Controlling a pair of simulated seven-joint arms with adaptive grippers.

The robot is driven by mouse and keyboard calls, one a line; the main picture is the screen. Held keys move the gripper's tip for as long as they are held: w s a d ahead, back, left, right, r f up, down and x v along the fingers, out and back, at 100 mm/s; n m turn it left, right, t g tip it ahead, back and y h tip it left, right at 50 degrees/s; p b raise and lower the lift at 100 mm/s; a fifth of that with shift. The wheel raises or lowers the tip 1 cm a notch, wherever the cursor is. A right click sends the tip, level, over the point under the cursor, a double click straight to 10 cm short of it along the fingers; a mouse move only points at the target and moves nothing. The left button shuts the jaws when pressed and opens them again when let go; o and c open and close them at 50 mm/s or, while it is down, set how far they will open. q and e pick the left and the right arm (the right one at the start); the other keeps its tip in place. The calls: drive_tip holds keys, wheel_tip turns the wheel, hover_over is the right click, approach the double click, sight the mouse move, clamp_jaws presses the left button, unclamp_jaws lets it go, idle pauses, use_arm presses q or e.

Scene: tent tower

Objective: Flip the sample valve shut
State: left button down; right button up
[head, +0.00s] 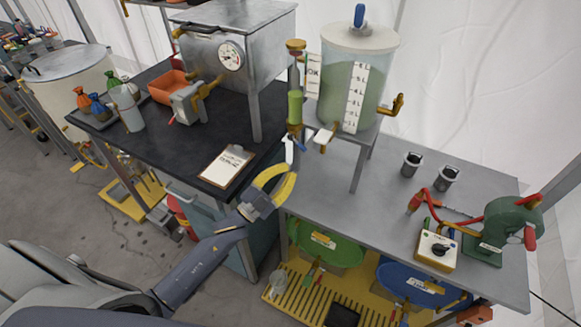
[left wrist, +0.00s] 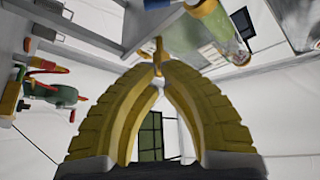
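My left gripper (head: 290,172), with yellow ribbed fingers, is at the gap between the black bench and the grey table, below the clear tank (head: 343,85) of green liquid. In the left wrist view its fingertips (left wrist: 160,72) come together, with nothing clearly held. A small orange piece (left wrist: 158,48) shows just beyond the tips; I cannot tell if they touch. A small tap with a pale and orange lever (head: 324,138) is at the tank's lower front, up and right of the gripper. I cannot tell for certain which fitting is the sample valve. My right gripper is not in view.
A green sight tube (head: 295,107) with brass fittings stands left of the tank. A clipboard (head: 227,166) lies on the black bench (head: 145,143) left of the gripper.

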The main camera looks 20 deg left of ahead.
sight(299, 144)
use_arm(q)
drive_tip(key=shift+w+d+r+n+g+y, duration=0.1)
drive_tip(key=shift+w+n+g+y, duration=0.05)
drive_tip(key=shift+n+y, duration=0.85)
drive_tip(key=shift+w+d+r+n+g+y, duration=0.15)
drive_tip(key=shift+n+y, duration=0.65)
drive_tip(key=shift+y, duration=0.4)
drive_tip(key=shift+w+d+r+n+g+y, duration=0.1)
drive_tip(key=shift+n+y, duration=0.8)
drive_tip(key=shift+y, duration=0.2)
drive_tip(key=shift+w, duration=0.1)
drive_tip(key=x, duration=0.9)
drive_tip(key=shift+w, duration=0.4)
